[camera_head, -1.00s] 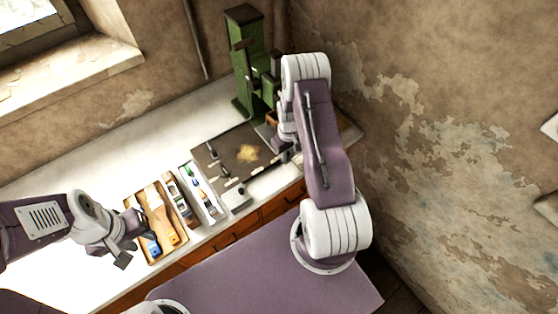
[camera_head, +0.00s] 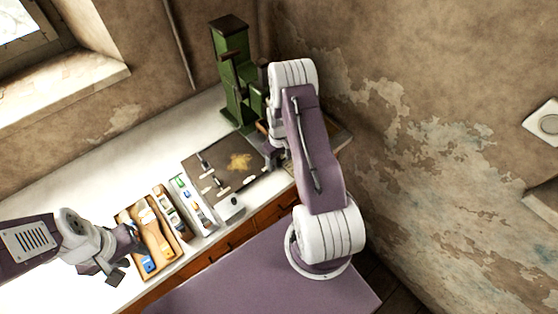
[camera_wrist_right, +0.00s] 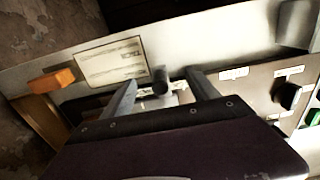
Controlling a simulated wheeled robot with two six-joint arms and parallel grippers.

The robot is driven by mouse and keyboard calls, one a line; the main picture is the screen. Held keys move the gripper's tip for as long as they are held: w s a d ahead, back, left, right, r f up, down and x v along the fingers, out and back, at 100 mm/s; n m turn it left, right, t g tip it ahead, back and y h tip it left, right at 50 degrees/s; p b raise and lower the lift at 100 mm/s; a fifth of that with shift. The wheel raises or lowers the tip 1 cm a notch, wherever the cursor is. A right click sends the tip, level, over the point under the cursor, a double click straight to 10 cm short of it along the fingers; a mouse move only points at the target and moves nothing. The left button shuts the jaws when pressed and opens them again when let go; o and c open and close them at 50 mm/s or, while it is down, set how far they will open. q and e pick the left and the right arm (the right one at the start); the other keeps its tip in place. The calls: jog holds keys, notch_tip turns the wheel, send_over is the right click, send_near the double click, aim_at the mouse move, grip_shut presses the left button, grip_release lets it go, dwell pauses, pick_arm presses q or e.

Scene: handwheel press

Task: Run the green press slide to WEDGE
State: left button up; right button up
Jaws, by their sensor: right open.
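The green press (camera_head: 232,80) stands upright at the back of the bench, partly hidden behind my right arm. My right gripper (camera_head: 272,158) is low over the bench in front of the press. In the right wrist view its two fingers (camera_wrist_right: 165,92) are open and apart, with a small dark knob (camera_wrist_right: 160,80) showing between them. I cannot tell whether they touch it. The slide and any WEDGE mark are not readable. My left gripper (camera_head: 108,272) hangs at the front left by the tool tray; its jaw state is unclear.
A dark board (camera_head: 215,170) with small levers and labels lies left of my right gripper. A tool tray (camera_head: 128,222) sits further left. The right wrist view shows a placard (camera_wrist_right: 110,62), an orange block (camera_wrist_right: 50,82) and a black knob (camera_wrist_right: 288,95). A wall closes the right side.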

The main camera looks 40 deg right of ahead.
notch_tip(320, 180, up, 8)
jog(key=p, duration=0.5)
jog(key=shift+f, duration=0.35)
